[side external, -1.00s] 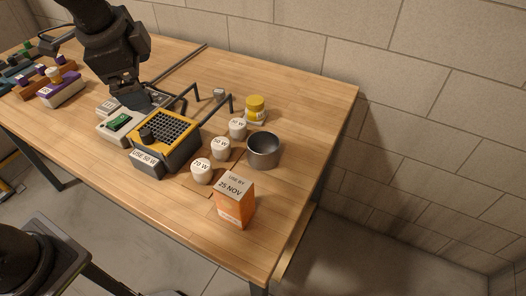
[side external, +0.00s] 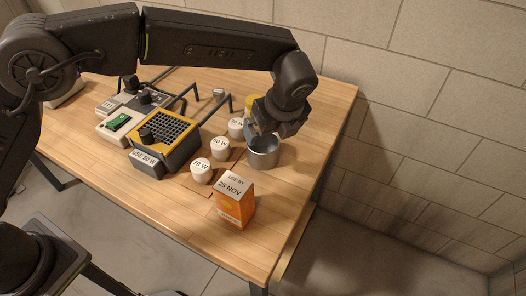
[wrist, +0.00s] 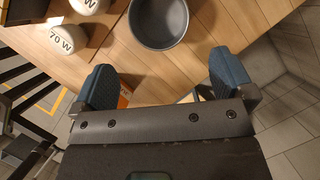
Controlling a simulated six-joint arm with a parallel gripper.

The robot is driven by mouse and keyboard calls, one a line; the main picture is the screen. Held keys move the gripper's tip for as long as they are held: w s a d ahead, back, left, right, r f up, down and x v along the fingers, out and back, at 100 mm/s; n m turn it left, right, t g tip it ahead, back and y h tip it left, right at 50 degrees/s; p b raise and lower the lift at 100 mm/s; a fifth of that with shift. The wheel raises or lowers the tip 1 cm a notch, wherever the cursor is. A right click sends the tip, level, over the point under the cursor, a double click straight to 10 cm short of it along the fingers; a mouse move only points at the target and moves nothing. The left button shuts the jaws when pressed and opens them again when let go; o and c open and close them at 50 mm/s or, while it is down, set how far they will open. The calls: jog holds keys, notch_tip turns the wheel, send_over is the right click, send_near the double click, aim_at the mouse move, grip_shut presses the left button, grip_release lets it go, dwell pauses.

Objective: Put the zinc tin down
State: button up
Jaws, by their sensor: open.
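The zinc tin (side external: 263,158) is a grey, open-topped round tin standing upright on the wooden table near its right edge. In the wrist view the tin (wrist: 160,44) lies just beyond my fingers, with its empty inside showing. My gripper (side external: 258,138) is over the tin's far left rim in the side view, and its fingertips partly hide the tin. In the wrist view my gripper (wrist: 158,72) has its two blue-padded fingers spread wide with nothing between them.
An orange carton (side external: 235,203) marked 25 NOV stands in front of the tin. White labelled pots (side external: 201,171) stand to its left, and a yellow-lidded jar (side external: 250,103) is behind, partly hidden. A yellow-topped grid box (side external: 168,138) is further left. The table edge is close on the right.

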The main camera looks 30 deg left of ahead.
send_near(260, 152)
jog(key=x, duration=0.5)
jog(key=shift+a+f, duration=0.1)
jog(key=shift+f, duration=0.1)
jog(key=c, duration=0.9)
jog(key=shift+r, duration=0.1)
